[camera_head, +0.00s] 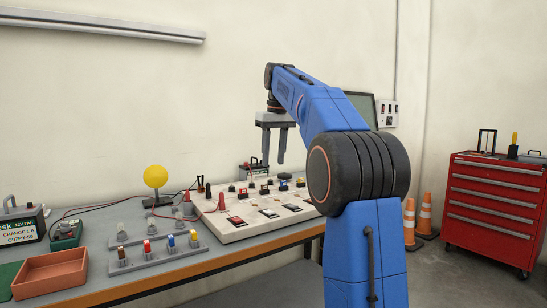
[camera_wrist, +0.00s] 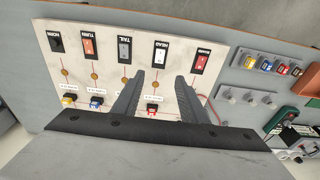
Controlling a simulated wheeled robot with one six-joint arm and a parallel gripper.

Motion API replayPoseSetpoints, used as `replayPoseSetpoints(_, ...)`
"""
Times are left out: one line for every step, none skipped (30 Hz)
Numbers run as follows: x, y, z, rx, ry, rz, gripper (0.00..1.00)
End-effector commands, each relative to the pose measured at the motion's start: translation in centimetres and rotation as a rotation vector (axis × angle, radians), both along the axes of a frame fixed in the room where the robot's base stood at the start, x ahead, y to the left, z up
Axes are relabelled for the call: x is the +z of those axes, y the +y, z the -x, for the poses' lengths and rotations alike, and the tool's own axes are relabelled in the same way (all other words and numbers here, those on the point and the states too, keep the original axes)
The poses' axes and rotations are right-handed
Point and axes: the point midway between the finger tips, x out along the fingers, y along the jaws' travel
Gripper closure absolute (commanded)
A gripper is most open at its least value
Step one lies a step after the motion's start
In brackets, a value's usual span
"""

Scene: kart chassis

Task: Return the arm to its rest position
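My blue arm rises at the right of the head view and reaches left over the workbench (camera_head: 270,245). My gripper (camera_head: 266,160) hangs from its end, pointing down, above the back part of a white switch board (camera_head: 250,228). Its two grey fingers stand apart with nothing visible between them. In the wrist view, my gripper (camera_wrist: 160,88) also shows both fingers apart above the white board (camera_wrist: 110,75), with a gap between them. The fingers hide part of the board, and how far they are above it is hard to judge.
A holder (camera_head: 160,262) with coloured plugs, an orange tray (camera_head: 50,274), a yellow ball on a stand (camera_head: 156,176) and a battery charger (camera_head: 22,222) stand on the bench's left. A red tool cabinet (camera_head: 493,212) and orange cones (camera_head: 425,213) stand on the floor at right.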

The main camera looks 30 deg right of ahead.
Motion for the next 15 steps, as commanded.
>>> replayPoseSetpoints(0.0,0.0,0.0,0.000,0.000,0.000,0.61)
replayPoseSetpoints(0.0,0.0,0.0,0.000,0.000,0.000,0.61)
replayPoseSetpoints(0.0,0.0,0.0,0.000,0.000,0.000,0.61)
replayPoseSetpoints(0.0,0.0,0.0,0.000,0.000,0.000,0.61)
replayPoseSetpoints(0.0,0.0,0.0,0.000,0.000,0.000,0.61)
replayPoseSetpoints(0.0,0.0,0.0,0.000,0.000,0.000,0.61)
replayPoseSetpoints(0.0,0.0,0.0,0.000,0.000,0.000,0.61)
replayPoseSetpoints(0.0,0.0,0.0,0.000,0.000,0.000,0.61)
replayPoseSetpoints(0.0,0.0,0.0,0.000,0.000,0.000,0.61)
replayPoseSetpoints(0.0,0.1,0.1,0.000,-0.001,0.000,0.61)
replayPoseSetpoints(-0.1,0.2,0.2,0.000,-0.002,0.001,0.61)
replayPoseSetpoints(-0.1,0.5,0.4,0.000,-0.004,0.002,0.61)
replayPoseSetpoints(-0.2,0.7,0.7,0.000,-0.007,0.002,0.61)
replayPoseSetpoints(-0.3,1.1,1.1,-0.001,-0.009,0.003,0.61)
replayPoseSetpoints(-0.5,1.6,1.6,-0.001,-0.014,0.004,0.61)
